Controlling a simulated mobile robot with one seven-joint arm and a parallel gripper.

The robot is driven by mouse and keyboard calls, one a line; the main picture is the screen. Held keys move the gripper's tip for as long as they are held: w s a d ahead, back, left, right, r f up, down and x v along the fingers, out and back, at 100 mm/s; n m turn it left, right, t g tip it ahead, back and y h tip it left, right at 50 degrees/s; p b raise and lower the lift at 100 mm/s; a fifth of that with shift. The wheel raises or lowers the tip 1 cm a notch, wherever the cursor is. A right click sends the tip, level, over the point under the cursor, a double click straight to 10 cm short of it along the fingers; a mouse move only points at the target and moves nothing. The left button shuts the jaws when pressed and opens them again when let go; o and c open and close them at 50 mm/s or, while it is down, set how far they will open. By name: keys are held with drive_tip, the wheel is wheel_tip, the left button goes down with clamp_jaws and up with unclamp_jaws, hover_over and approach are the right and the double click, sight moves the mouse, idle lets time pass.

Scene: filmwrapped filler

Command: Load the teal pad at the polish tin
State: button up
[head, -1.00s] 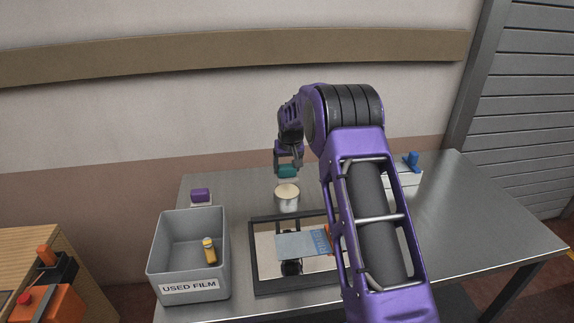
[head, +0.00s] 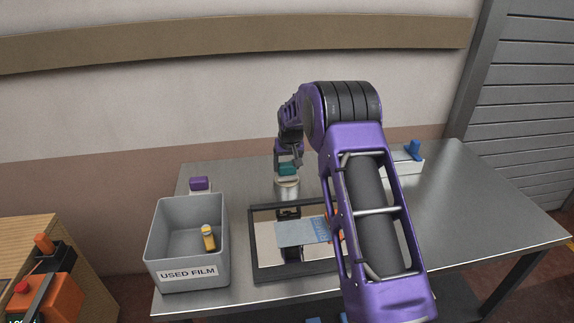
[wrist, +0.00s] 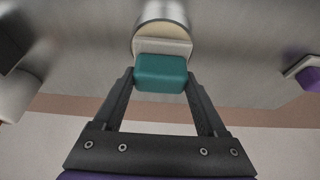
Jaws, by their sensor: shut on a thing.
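The teal pad (wrist: 161,72) is held between the two fingers of my gripper (wrist: 160,82), with a pale layer on its far side. In the head view the teal pad (head: 287,169) is at the mouth of the polish tin (head: 287,189), with my gripper (head: 287,163) above it. The tin is a metal cylinder with cream polish, and it also shows in the wrist view (wrist: 165,14) just beyond the pad. The pad overlaps the tin's opening in both views. I cannot tell whether it touches the polish.
A grey bin marked USED FILM (head: 187,245) holds a yellow item (head: 208,238). A purple pad (head: 199,184) sits behind it. A dark frame (head: 256,262) with a bluish sheet (head: 300,233) lies in front of the tin. A blue object (head: 413,149) stands at the right.

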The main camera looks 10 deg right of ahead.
sight(287, 164)
drive_tip(key=shift+f+b, duration=0.5)
drive_tip(key=shift+f, duration=0.1)
idle(1.6)
drive_tip(key=shift+r, duration=0.1)
drive_tip(key=shift+r+p, duration=1.9)
drive_tip(key=shift+r, duration=1.55)
drive_tip(key=shift+s, duration=0.1)
